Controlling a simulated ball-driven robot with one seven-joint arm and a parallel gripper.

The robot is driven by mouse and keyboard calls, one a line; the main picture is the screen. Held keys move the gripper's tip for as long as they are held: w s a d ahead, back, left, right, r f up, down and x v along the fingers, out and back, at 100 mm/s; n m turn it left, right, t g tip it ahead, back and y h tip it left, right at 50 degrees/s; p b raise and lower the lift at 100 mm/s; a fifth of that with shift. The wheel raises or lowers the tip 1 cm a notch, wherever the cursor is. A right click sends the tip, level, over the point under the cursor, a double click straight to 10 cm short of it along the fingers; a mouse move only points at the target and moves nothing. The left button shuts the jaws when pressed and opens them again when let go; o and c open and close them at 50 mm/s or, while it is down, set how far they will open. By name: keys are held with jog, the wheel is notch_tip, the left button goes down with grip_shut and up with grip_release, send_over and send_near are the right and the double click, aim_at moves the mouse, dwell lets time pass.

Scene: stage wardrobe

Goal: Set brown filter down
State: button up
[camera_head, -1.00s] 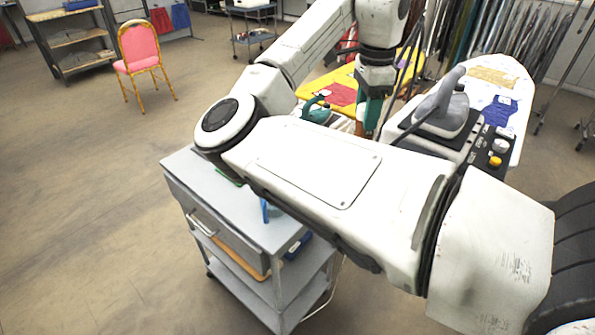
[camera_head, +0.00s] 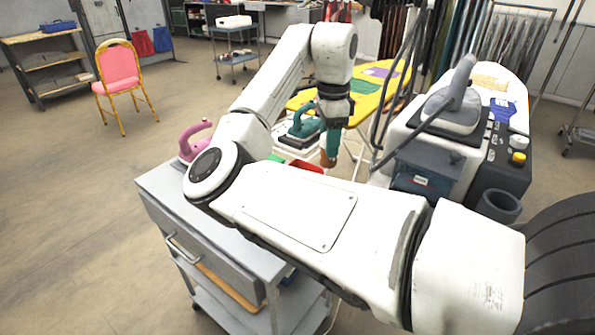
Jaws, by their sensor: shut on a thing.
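My gripper (camera_head: 329,152) points down beyond my forearm, its teal fingers shut on the brown filter (camera_head: 328,161). Only a small brown end of the filter shows at the fingertips. It hangs beside a teal iron (camera_head: 304,122), above or behind the far edge of the grey trolley. I cannot tell how high it is above any surface. The grey trolley top (camera_head: 160,190) is partly hidden by my arm.
A pink iron (camera_head: 195,140) stands at the trolley's far left. A red item (camera_head: 306,166) shows just behind my arm. A steam station (camera_head: 425,150) stands right of the gripper, with a yellow ironing board (camera_head: 385,90) behind. Open floor lies left.

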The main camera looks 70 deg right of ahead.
jog(key=w, duration=0.1)
jog(key=w+f, duration=0.1)
jog(key=w, duration=0.2)
jog(key=shift+d+f, duration=0.4)
jog(key=w+f, duration=0.1)
jog(key=f, duration=0.1)
jog(key=w+f, duration=0.2)
jog(key=f, duration=0.1)
jog(key=w+d+f+b, duration=0.1)
jog(key=f, duration=0.2)
jog(key=shift+w, duration=0.3)
jog(key=shift+d+f, duration=0.1)
jog(key=shift+f, duration=0.35)
jog(key=o, duration=0.6)
jog(key=shift+f, duration=0.1)
jog(key=o, duration=0.5)
